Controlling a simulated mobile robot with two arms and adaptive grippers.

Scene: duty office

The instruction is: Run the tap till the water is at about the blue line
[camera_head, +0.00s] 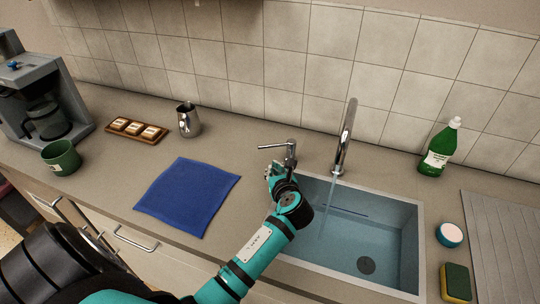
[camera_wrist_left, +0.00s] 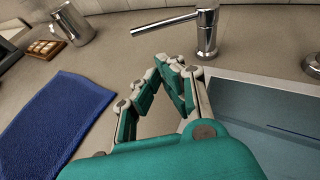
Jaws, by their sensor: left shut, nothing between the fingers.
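The chrome spout (camera_head: 346,138) stands behind the sink (camera_head: 418,250), and a thin stream of water (camera_head: 326,212) falls from it. A dark blue line (camera_head: 348,209) runs along the sink's back wall. The inside looks bluish and the drain (camera_head: 367,265) shows; I cannot tell the water's height. The tap lever (camera_head: 290,152) stands left of the spout, its handle pointing left; it also shows in the wrist view (camera_wrist_left: 206,32). My left gripper (camera_head: 271,172) is shut and empty, just in front of the lever post; in the wrist view its fingertips (camera_wrist_left: 172,64) appear apart from it. My right gripper is out of view.
A blue cloth (camera_head: 188,196) lies left of my left arm. A metal jug (camera_head: 188,120), a wooden tray (camera_head: 137,130), a green mug (camera_head: 61,158) and a coffee machine (camera_head: 45,100) stand farther left. A green bottle (camera_head: 438,150), a round tub (camera_head: 449,235) and a sponge (camera_head: 456,281) are right of the sink.

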